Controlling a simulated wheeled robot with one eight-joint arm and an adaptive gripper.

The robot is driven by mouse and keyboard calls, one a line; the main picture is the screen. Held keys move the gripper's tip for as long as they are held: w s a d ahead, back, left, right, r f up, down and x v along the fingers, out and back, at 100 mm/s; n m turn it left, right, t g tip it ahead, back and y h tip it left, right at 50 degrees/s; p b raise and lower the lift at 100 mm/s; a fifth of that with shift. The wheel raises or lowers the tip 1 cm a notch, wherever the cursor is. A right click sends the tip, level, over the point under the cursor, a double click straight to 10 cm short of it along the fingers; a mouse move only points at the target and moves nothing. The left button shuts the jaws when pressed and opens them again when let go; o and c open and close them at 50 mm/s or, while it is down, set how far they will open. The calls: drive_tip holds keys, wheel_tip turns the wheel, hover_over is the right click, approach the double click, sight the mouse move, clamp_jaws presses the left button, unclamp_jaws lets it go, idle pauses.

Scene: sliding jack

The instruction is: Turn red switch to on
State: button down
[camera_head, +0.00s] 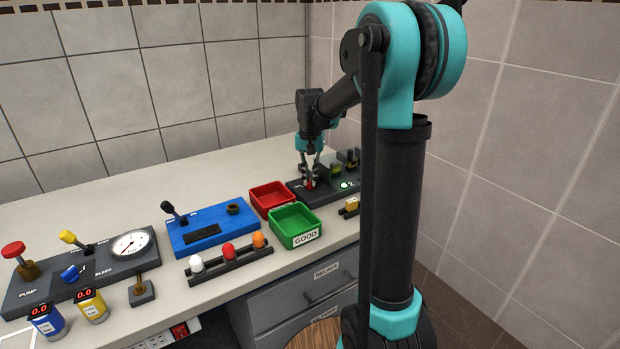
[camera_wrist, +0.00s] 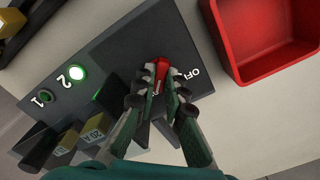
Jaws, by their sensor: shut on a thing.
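The red switch (camera_wrist: 162,67) sits on a dark grey panel (camera_wrist: 130,47), with "OFF" printed beside it in the wrist view. My gripper (camera_wrist: 162,80) is shut on the red switch, its fingertips on either side of it. The fingers hide much of the switch and part of a label below it. In the head view my gripper (camera_head: 310,182) points down at the red switch (camera_head: 310,184) on the dark panel at the back right. The switch's exact position is hard to tell.
On the panel are a lit green lamp marked 2 (camera_wrist: 77,72), a dark lamp marked 1 (camera_wrist: 45,96) and yellow-labelled blocks (camera_wrist: 95,128). A red bin (camera_head: 268,196) and a green "GOOD" bin (camera_head: 295,226) stand left of the panel. A blue device (camera_head: 210,230) lies farther left.

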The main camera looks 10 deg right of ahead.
sight(310, 180)
idle(0.4)
drive_tip(key=c, duration=1.6)
unclamp_jaws()
wheel_tip(310, 180, up, 12)
drive_tip(key=shift+r, duration=0.1)
